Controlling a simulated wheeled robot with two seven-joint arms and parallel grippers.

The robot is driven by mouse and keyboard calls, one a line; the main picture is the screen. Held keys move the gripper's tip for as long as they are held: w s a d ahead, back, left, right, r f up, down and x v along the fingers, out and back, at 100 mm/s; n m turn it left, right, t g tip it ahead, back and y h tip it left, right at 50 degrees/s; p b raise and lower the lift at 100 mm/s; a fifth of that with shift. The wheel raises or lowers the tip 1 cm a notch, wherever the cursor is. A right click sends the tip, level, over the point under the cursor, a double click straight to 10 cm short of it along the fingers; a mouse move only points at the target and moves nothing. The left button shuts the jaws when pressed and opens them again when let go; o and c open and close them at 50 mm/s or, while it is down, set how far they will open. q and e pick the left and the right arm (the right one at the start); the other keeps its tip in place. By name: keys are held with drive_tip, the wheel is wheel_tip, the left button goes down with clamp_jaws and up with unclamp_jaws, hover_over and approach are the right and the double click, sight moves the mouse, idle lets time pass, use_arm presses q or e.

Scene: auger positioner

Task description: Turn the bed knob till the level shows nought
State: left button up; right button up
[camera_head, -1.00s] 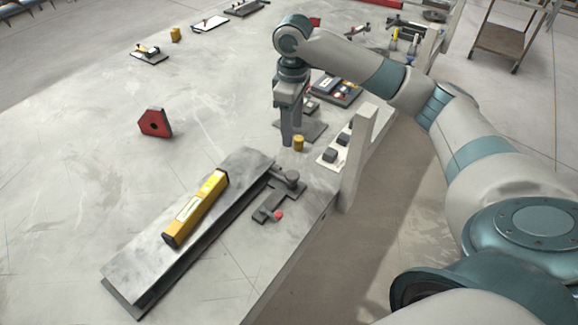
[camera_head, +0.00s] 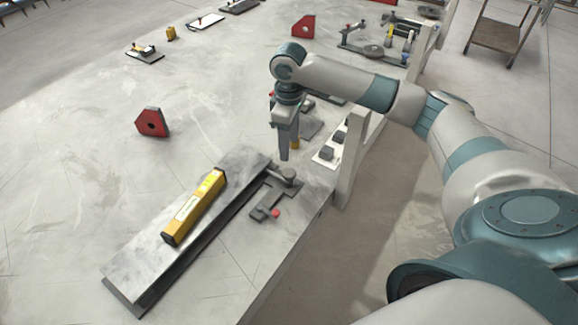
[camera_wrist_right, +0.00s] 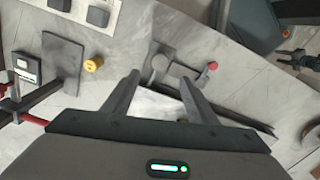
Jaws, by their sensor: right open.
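The bed (camera_head: 150,262) is a long grey metal slab on a base plate, running diagonally across the table's front. A yellow level (camera_head: 194,207) lies along it; its reading is too small to tell. A round grey knob (camera_head: 287,175) sits at the bed's far right end, on a dark bracket with a red ball tip (camera_head: 275,213). My right gripper (camera_head: 284,157) points down, just behind and above the knob. In the right wrist view its open fingers (camera_wrist_right: 159,80) are empty, with the knob (camera_wrist_right: 160,63) just beyond the gap between their tips. My left gripper is out of view.
A yellow cylinder (camera_wrist_right: 93,65) stands near the right gripper. A white panel with dark blocks (camera_head: 330,150) and a pale upright post (camera_head: 354,160) stand to the right at the table edge. A red block (camera_head: 152,122) sits at left, with clear tabletop around it.

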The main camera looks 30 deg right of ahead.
sight(289, 172)
wheel_tip(289, 172, down, 11)
drive_tip(key=shift+f+p, duration=0.1)
drive_tip(key=shift+p, duration=1.05)
drive_tip(key=c, duration=1.1)
